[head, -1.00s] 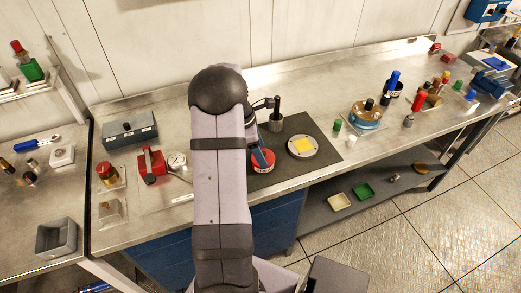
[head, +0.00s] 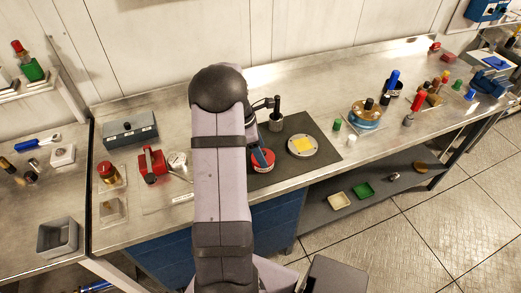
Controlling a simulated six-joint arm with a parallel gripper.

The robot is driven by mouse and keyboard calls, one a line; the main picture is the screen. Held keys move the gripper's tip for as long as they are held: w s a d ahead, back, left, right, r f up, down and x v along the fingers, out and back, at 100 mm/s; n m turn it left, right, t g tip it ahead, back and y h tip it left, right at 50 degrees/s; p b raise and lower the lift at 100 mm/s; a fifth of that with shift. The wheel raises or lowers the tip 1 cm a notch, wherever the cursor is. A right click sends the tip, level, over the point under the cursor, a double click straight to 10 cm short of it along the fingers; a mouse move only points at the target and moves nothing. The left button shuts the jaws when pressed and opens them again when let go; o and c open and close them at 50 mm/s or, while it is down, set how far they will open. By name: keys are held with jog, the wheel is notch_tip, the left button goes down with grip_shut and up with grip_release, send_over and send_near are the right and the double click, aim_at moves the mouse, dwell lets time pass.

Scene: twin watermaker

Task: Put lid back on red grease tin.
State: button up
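A round red tin or lid (head: 263,166) sits on the dark mat (head: 292,170), just right of my forearm. My arm hides its left side, and I cannot tell whether it is the tin, the lid, or both together. My gripper (head: 257,152) is low over it, mostly hidden behind my arm; a blue part shows at its end against the red top. I cannot tell whether the fingers are open, shut or touching it. No separate lid can be made out for certain.
A dark upright cylinder (head: 276,122) stands behind. A red block (head: 152,165) and gauge (head: 179,162) are left. A blue-sided round container (head: 366,117) stands right.

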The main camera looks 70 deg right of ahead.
jog(key=o, duration=1.5)
jog(key=shift+o, duration=0.2)
jog(key=shift+r, duration=0.1)
jog(key=shift+r+p, duration=3.35)
jog(key=shift+r, duration=0.05)
grip_shut()
